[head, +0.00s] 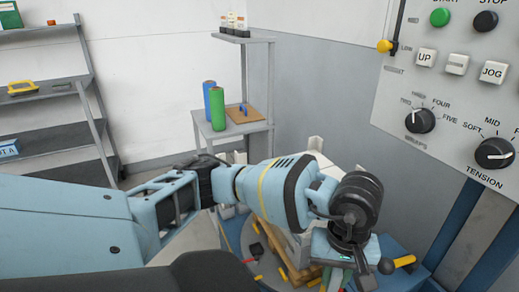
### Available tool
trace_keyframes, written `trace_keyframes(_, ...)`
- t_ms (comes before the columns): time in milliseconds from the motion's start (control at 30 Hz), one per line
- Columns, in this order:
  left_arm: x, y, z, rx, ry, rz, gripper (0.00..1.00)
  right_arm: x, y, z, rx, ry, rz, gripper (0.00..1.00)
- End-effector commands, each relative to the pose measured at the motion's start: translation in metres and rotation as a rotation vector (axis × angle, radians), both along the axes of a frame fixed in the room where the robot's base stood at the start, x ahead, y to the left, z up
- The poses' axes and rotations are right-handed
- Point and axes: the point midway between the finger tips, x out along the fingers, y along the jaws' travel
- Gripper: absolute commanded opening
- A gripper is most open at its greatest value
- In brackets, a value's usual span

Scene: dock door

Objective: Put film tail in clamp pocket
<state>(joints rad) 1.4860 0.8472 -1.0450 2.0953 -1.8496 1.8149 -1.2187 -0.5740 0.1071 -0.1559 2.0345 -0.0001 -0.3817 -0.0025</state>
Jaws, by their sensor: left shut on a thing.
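My left gripper (348,280) hangs at the end of my left arm at the bottom right, pointing down over the turntable area. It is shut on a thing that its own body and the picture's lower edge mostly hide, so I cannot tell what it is. A yellow-ended handle (403,262) with a dark joint sticks out just right of the gripper. I cannot make out the film tail or the clamp pocket. My right gripper is not in view.
A round grey turntable (240,250) with a wooden pallet (302,275) lies below my arm. A control panel (455,90) with buttons and knobs is at the upper right. A small stand (237,127) holds green (217,108) and blue (208,98) rolls. Grey shelves (55,130) stand at left.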

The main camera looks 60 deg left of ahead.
Motion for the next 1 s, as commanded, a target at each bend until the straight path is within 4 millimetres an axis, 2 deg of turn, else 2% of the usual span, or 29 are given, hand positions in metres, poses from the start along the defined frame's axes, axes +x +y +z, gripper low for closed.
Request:
trace_keyframes(300, 0.017, -0.008, 0.02, 0.001, -0.003, -0.498, 0.0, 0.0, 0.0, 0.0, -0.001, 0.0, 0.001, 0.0)
trace_keyframes(500, 0.024, -0.012, 0.029, 0.001, -0.003, -0.718, 0.0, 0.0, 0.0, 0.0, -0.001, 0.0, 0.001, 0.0)
trace_keyframes(700, 0.026, -0.013, 0.032, 0.003, -0.001, -0.805, 0.0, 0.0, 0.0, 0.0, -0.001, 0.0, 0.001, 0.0)
trace_keyframes(1000, 0.026, -0.013, 0.032, 0.002, -0.002, -0.809, 0.0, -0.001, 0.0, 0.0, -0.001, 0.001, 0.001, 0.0)
